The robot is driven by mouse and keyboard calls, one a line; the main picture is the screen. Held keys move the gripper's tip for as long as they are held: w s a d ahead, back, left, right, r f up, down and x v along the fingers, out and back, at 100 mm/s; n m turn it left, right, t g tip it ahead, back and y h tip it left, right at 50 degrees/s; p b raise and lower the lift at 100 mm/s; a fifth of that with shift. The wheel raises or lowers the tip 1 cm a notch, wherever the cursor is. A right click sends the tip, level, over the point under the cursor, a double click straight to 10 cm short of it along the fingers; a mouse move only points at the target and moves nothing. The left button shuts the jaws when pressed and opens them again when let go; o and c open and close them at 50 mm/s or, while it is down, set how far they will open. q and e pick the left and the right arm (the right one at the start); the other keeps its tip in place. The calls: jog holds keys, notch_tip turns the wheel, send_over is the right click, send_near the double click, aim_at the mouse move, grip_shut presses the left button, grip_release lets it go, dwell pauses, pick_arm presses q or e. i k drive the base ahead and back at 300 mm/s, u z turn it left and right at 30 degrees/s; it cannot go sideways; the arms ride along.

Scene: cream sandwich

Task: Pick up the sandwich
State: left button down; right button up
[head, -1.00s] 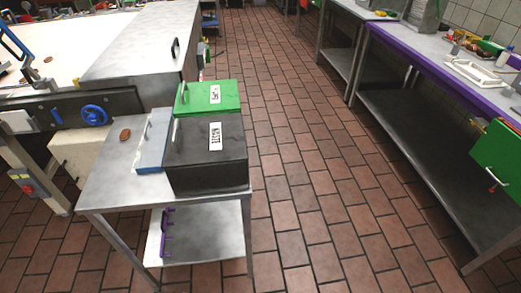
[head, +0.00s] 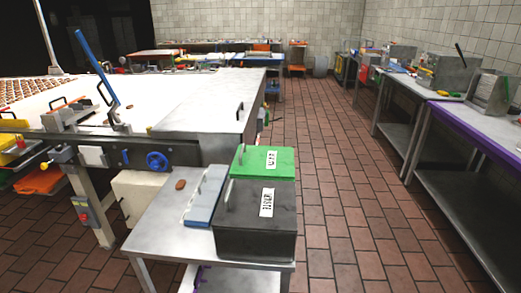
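A small brown oval sandwich (head: 180,184) lies on the left part of a small metal table (head: 160,219), beside a blue-grey lidded box. Another brown piece (head: 149,129) lies on the edge of the white conveyor, too small to identify. Neither of my grippers shows in the head view.
A blue-grey box (head: 206,196), a green bin (head: 262,162) and a black bin (head: 255,222) stand on the table to the right of the sandwich. Tiled floor (head: 340,190) is clear to the right, before steel benches.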

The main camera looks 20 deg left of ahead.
aim_at(181, 184)
jog(key=u, duration=1.35)
